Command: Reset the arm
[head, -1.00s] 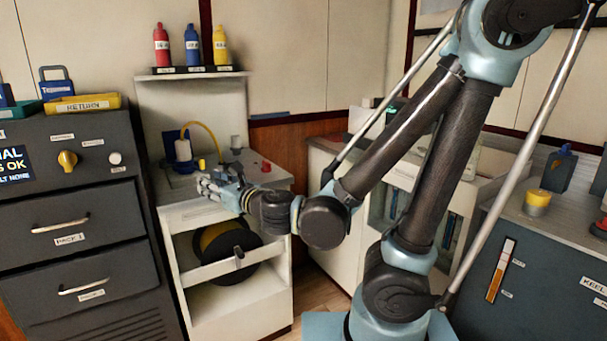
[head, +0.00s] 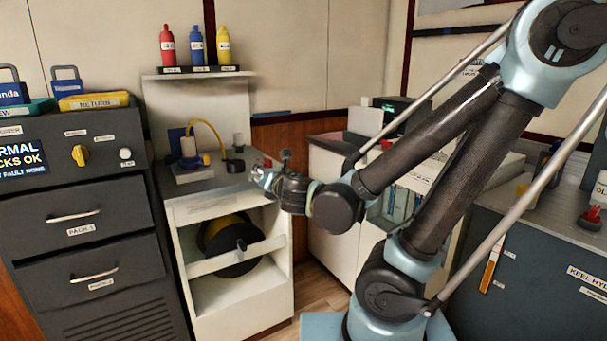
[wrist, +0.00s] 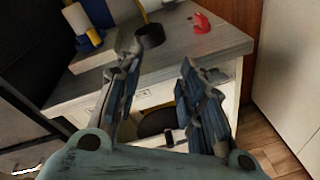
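My arm reaches from the right of the head view, bent at the elbow, toward the white cabinet. My gripper (head: 262,178) is at the right front edge of the cabinet's grey worktop (head: 205,182), seen small and partly end-on. In the wrist view my gripper (wrist: 161,58) shows two blue-grey fingers standing apart with nothing between them. They point toward the worktop (wrist: 90,98), with its front edge and the shelf below showing between them. Whether the fingers touch the cabinet cannot be told.
A black round part (wrist: 150,36) and a red knob (wrist: 201,22) are on the worktop beyond the fingers. A yellow-cabled device (head: 190,150) stands at its left. Dark drawers (head: 85,230) stand left, a blue-grey cabinet (head: 545,270) right. Wooden floor (head: 318,290) shows between units.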

